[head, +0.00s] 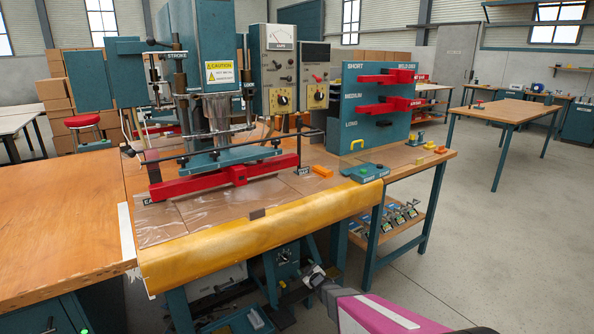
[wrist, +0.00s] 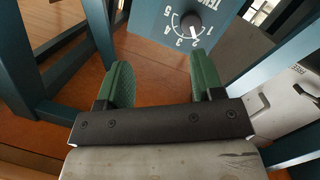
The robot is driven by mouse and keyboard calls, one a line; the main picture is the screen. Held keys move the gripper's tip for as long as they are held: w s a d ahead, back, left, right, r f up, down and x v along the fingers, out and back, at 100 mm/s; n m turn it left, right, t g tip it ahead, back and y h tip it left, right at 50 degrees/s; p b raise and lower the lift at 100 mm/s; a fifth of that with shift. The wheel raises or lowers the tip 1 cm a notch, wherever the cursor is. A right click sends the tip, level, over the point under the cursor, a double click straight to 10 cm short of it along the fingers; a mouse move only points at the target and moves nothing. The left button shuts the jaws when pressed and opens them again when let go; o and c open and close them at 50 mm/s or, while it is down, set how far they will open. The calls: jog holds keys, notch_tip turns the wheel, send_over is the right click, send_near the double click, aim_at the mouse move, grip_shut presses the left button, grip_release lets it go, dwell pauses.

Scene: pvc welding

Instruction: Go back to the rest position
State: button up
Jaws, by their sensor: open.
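My gripper (wrist: 160,78) shows in the wrist view with its two green pads spread apart and nothing between them. In the head view my gripper (head: 312,272) is low, in front of the welding machine's bench and below the yellow front edge. My pink and dark arm reaches in from the bottom right. The welding machine (head: 213,60) stands on the bench, with a red bar (head: 225,178) lying across clear sheet under its head.
A blue box with a numbered dial (wrist: 190,22) is close beyond my gripper in the wrist view. Blue bench legs (head: 372,245) and a low shelf of clamps (head: 398,214) are nearby. A teal rack (head: 352,120) holds red bars. Open floor (head: 500,240) lies right.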

jog(key=s+d+r+m+g+h, duration=0.65)
jog(key=d+r+h, duration=0.2)
jog(key=d, duration=0.35)
jog(key=s+d+r+m+g, duration=0.1)
jog(key=s+r+g, duration=0.1)
jog(key=s, duration=0.4)
jog(key=s+r+m+g+y, duration=0.1)
jog(key=s+r+m+g, duration=0.1)
jog(key=s+r, duration=0.3)
jog(key=s+d+r+m+g, duration=0.1)
jog(key=s+r+m+g, duration=0.1)
jog(key=s, duration=0.6)
jog(key=shift+s+d+r+g, duration=0.3)
jog(key=shift+r+g, duration=0.45)
jog(key=shift+g, duration=0.4)
